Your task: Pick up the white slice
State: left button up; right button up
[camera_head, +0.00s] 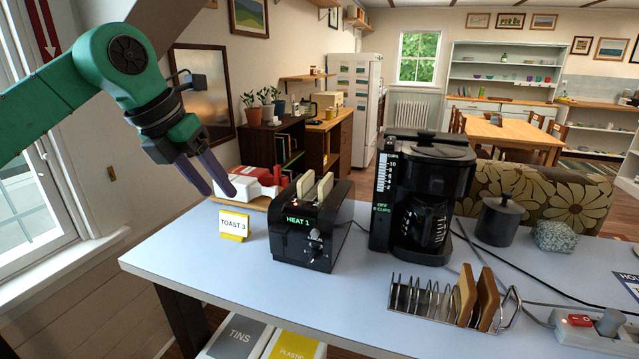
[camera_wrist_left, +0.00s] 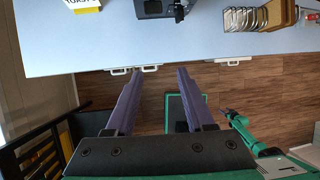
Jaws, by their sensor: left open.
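Two pale, whitish slices stand upright in the black toaster (camera_head: 318,238), with their tops out of the slots: a left slice (camera_head: 306,188) and a right slice (camera_head: 325,187). Their lower parts are hidden in the toaster. My left gripper (camera_head: 220,192) is open and empty, in the air to the left of the toaster and apart from it. Its two purple fingers also show in the left wrist view (camera_wrist_left: 160,72), with nothing between them. In that view a green arm, seemingly my right one, ends in a small dark gripper (camera_wrist_left: 232,116); its jaws are too small to judge.
A coffee maker (camera_head: 425,190) stands to the right. A wire rack (camera_head: 415,300) holds brown slices. The table's front left is clear.

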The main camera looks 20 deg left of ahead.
aim_at(305, 185)
jog(key=i, duration=1)
